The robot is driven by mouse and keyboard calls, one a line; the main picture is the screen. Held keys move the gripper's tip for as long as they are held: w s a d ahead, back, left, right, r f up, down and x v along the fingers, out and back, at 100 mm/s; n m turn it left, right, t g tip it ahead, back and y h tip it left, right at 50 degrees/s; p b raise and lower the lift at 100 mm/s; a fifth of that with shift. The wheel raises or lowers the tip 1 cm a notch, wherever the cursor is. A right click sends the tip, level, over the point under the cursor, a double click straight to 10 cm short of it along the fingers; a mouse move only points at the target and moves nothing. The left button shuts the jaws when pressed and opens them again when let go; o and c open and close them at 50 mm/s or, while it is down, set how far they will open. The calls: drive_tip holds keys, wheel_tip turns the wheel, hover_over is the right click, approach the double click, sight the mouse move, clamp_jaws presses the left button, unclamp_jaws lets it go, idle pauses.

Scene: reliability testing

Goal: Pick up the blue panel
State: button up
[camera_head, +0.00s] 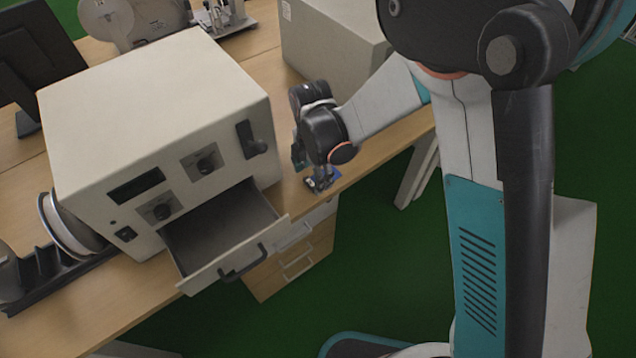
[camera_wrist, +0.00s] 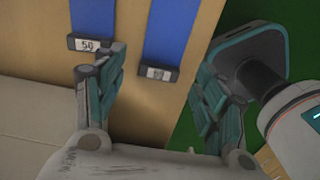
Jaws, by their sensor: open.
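In the wrist view, two blue panels lie on the wooden table near its edge, a left panel (camera_wrist: 93,16) and a right panel (camera_wrist: 172,36). The right panel appears between the fingertips, but I cannot tell the height gap. In the head view my gripper (camera_head: 315,177) is over a small blue patch (camera_head: 331,178) at the table edge, partly hidden by the fingers.
A cream machine (camera_head: 150,100) with an open drawer (camera_head: 225,235) stands left of my gripper. A pale box (camera_head: 325,45) stands behind. A wooden drawer unit (camera_head: 292,262) is under the table (camera_head: 365,145). Spools and a dark monitor (camera_head: 35,50) are at left. Green floor lies beyond the edge.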

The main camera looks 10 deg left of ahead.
wheel_tip(320, 180, down, 2)
drive_tip(key=shift+f, duration=0.1)
drive_tip(key=c, duration=1.1)
drive_tip(key=shift+o, duration=0.2)
wheel_tip(320, 180, up, 20)
drive_tip(key=p, duration=0.6)
drive_tip(key=shift+p, duration=0.35)
drive_tip(key=b, duration=1)
hover_over(313, 181)
drive_tip(key=shift+f, duration=8.45)
